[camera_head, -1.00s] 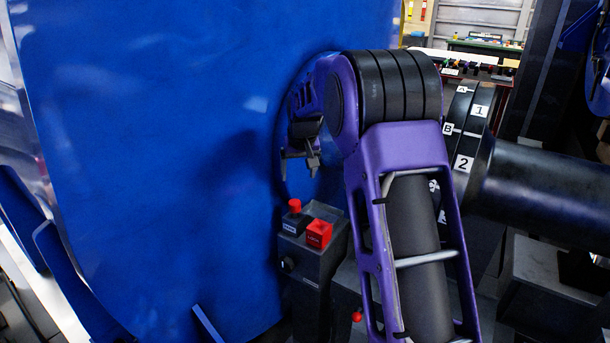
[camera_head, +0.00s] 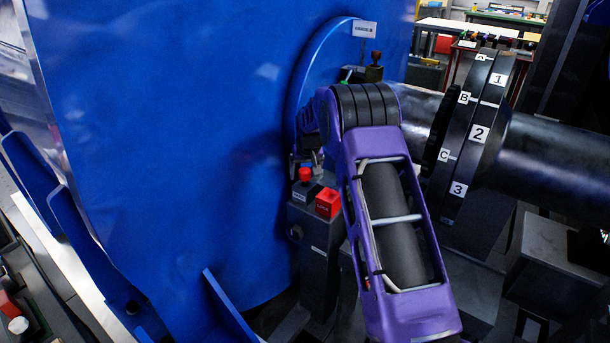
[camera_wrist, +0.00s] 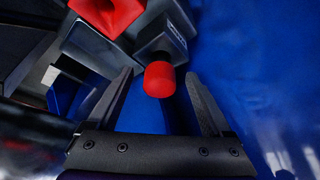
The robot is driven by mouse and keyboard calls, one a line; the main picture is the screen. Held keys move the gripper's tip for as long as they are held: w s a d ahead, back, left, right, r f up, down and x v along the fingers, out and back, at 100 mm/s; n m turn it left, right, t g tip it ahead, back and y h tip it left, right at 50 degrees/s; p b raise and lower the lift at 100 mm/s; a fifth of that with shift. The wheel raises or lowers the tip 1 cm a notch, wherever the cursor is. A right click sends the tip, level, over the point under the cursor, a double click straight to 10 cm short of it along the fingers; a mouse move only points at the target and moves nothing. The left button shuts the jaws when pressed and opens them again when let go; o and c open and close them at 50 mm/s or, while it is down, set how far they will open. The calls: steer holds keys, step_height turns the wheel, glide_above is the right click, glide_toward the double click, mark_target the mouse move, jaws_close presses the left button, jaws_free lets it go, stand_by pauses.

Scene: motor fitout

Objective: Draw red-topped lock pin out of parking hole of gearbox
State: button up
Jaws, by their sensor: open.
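The lock pin has a round red top (camera_head: 305,174) and stands in a dark labelled block (camera_head: 305,190) on the grey gearbox housing (camera_head: 318,240). In the wrist view the red top (camera_wrist: 158,80) lies between the tips of my gripper (camera_wrist: 159,74) or just beyond them. The fingers are open and apart, and I see no contact. In the head view my gripper (camera_head: 306,158) is just above the red top, partly hidden by my purple arm. The pin's shank and its hole are hidden.
A larger square red block (camera_head: 328,203) stands close to the right of the pin; it also shows in the wrist view (camera_wrist: 105,12). A large blue casing (camera_head: 170,150) is close on the left. A black numbered coupling (camera_head: 478,135) and shaft are on the right.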

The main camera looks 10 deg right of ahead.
steer(key=shift+w+f, duration=0.2)
steer(key=shift+f, duration=0.25)
jaws_close()
